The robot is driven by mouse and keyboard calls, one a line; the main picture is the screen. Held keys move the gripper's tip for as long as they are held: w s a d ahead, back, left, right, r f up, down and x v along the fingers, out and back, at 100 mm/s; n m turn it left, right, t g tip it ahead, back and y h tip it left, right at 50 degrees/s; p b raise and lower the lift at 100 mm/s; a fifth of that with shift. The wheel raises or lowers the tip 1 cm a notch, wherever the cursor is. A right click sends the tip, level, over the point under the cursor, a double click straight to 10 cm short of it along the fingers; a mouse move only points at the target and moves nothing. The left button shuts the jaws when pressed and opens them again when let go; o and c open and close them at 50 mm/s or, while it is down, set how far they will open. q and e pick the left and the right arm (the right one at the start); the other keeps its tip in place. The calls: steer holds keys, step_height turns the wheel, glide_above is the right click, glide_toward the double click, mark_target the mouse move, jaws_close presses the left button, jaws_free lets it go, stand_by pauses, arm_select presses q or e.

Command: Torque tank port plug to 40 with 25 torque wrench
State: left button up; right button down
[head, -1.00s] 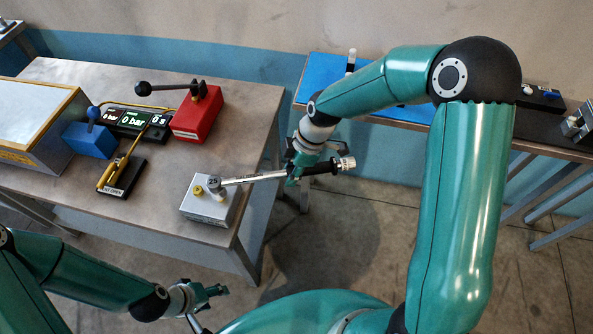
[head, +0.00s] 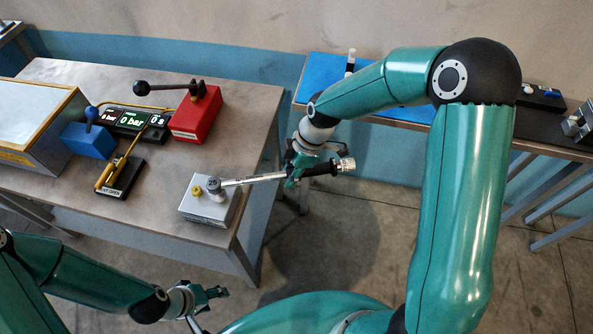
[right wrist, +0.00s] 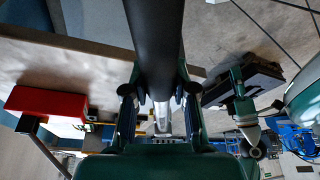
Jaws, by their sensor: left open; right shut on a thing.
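The torque wrench (head: 250,179) lies nearly level in the head view, with a black handle and a round head marked 25. My right gripper (head: 300,170) is shut on the wrench near its handle. In the right wrist view the dark handle (right wrist: 155,45) runs between the fingers of my right gripper (right wrist: 160,98). The wrench head sits over the grey tank block (head: 205,207) at the table's front right corner. The port plug under the head is hidden. My left gripper (head: 208,295) is open and empty, low in front of the table.
A red box with a black lever (head: 197,112), a pressure display (head: 130,120), a blue valve block (head: 90,139) and a brass valve (head: 118,172) stand further back on the table. A second bench (head: 320,80) with a blue mat is behind my right arm.

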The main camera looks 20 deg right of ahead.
steer(key=shift+f+b, duration=0.55)
steer(key=shift+b, duration=0.05)
stand_by(0.4)
steer(key=c, duration=1.5)
jaws_free()
jaws_close()
